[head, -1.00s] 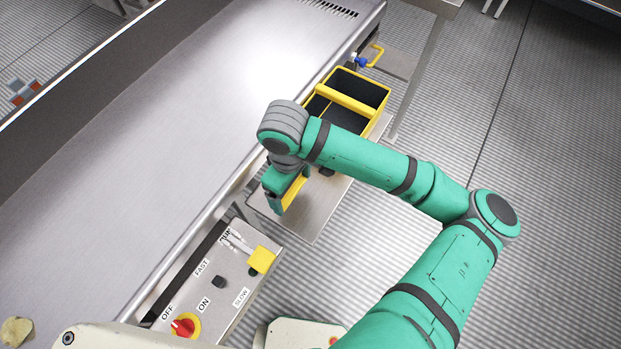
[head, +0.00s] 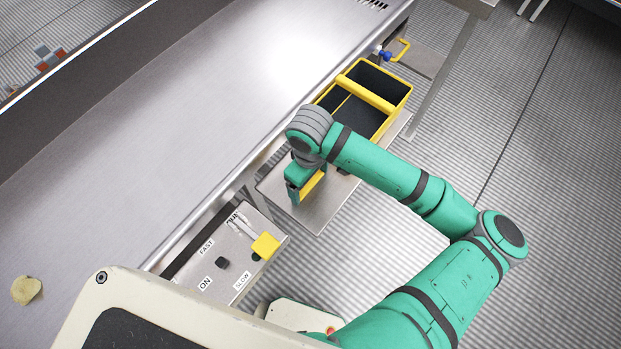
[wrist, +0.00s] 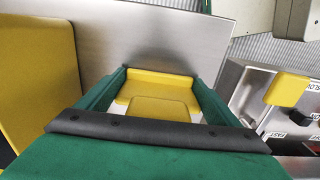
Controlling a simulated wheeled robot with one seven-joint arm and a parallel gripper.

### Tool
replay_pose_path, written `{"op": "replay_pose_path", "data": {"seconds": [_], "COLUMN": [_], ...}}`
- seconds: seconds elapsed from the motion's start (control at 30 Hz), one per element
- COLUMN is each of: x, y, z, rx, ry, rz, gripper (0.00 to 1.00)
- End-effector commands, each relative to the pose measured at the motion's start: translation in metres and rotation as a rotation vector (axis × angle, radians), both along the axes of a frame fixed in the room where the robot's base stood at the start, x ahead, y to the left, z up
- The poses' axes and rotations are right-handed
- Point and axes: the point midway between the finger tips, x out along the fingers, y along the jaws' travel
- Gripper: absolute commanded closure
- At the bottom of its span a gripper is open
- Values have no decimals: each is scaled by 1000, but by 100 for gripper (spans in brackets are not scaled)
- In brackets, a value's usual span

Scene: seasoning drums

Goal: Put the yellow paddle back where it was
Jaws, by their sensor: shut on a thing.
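My gripper (head: 306,186) is shut on a flat yellow piece (head: 314,184) above the near part of a metal shelf (head: 325,207). The wrist view shows the yellow piece (wrist: 158,88) between the green fingers; I cannot tell its full shape or whether it touches the shelf. A second yellow, paddle-shaped handle (head: 265,245) stands on a control box (head: 228,262), on the side of the SLOW label. It also shows at the right of the wrist view (wrist: 287,89), apart from my gripper.
A black and yellow open caddy (head: 404,92) with a yellow bar across it sits on the shelf behind my gripper. A long metal trough (head: 190,110) runs along the left, with a pale chip (head: 26,290) on it. Ribbed floor (head: 540,180) is open at right.

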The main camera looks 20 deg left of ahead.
Motion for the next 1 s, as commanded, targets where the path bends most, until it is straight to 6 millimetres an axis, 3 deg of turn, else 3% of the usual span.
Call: {"op": "replay_pose_path", "data": {"seconds": [0.03, 0.07, 0.1, 0.13, 0.37, 0.53, 1.0], "x": [-1, -1, -1, -1, -1, 0, 1], "y": [1, 2, 2, 2, 2, 2, -4], "z": [-1, -2, -2, -2, -1, 11, 99], "rx": [0, 0, 0, 0, 0, 1, 0], "ry": [1, 1, 1, 1, 0, 0, -3], "rz": [2, 3, 4, 5, 5, 6, -7], "gripper": [42, 12, 2, 0, 0, 0, 0]}}
